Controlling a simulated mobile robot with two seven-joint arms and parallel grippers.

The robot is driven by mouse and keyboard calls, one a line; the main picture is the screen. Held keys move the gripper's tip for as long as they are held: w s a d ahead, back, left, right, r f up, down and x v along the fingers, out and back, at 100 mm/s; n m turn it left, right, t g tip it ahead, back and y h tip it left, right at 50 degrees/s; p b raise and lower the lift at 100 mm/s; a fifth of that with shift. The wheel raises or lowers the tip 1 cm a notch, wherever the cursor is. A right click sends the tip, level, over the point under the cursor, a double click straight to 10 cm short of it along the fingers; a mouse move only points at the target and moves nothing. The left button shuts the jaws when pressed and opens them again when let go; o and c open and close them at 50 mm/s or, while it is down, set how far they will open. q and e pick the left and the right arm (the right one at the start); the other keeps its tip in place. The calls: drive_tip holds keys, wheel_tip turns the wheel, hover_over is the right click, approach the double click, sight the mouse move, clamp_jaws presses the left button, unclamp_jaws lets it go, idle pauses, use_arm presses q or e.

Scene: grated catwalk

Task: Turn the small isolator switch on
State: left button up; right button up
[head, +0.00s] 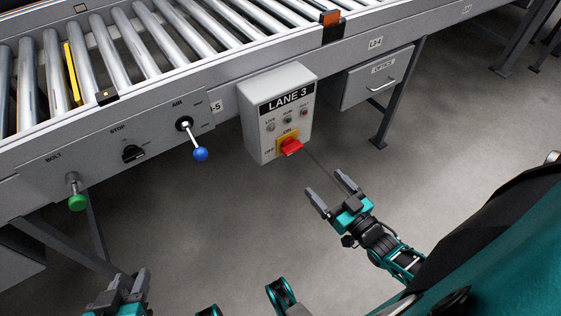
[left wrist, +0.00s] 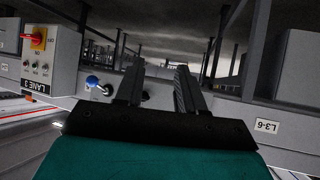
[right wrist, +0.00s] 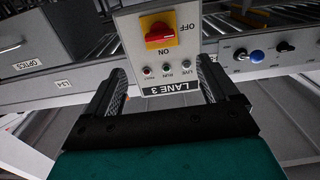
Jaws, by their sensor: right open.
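The small isolator switch (head: 291,146) is a red rotary handle on a yellow plate, low on the front of the grey LANE 3 box (head: 256,128). In the right wrist view the isolator (right wrist: 160,36) appears inverted, its handle lying crosswise in line with the OFF label, with ON at the plate's other marked side. My right gripper (head: 331,190) is open and empty, apart from the switch, in front of it and to its lower right. My left gripper (head: 129,279) is open and empty at the bottom left, far from the box. The switch also shows in the left wrist view (left wrist: 39,38).
The roller conveyor (head: 130,45) runs above the box. Left of it on the side panel are a blue-knobbed AIR lever (head: 200,154), a black STOP knob (head: 133,153) and a green BOLT knob (head: 77,202). A grey drawer (head: 375,80) hangs to the right. Open floor lies in front.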

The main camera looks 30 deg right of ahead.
sight(295, 151)
drive_tip(key=w+b, duration=0.1)
drive_tip(key=w, duration=0.6)
drive_tip(key=w+a+b, duration=0.1)
drive_tip(key=w, duration=0.3)
drive_tip(key=shift+w+f+b, duration=0.15)
drive_tip(key=shift+w+b, duration=0.15)
drive_tip(key=shift+b, duration=0.05)
use_arm(q)
drive_tip(key=shift+d+f, duration=0.25)
drive_tip(key=shift+f, duration=0.25)
drive_tip(key=shift+d+f, duration=0.25)
drive_tip(key=shift+f, duration=0.2)
use_arm(e)
drive_tip(key=shift+w, duration=0.65)
drive_tip(key=shift+c, duration=0.3)
drive_tip(key=c, duration=1)
use_arm(q)
drive_tip(key=shift+w+r, duration=0.1)
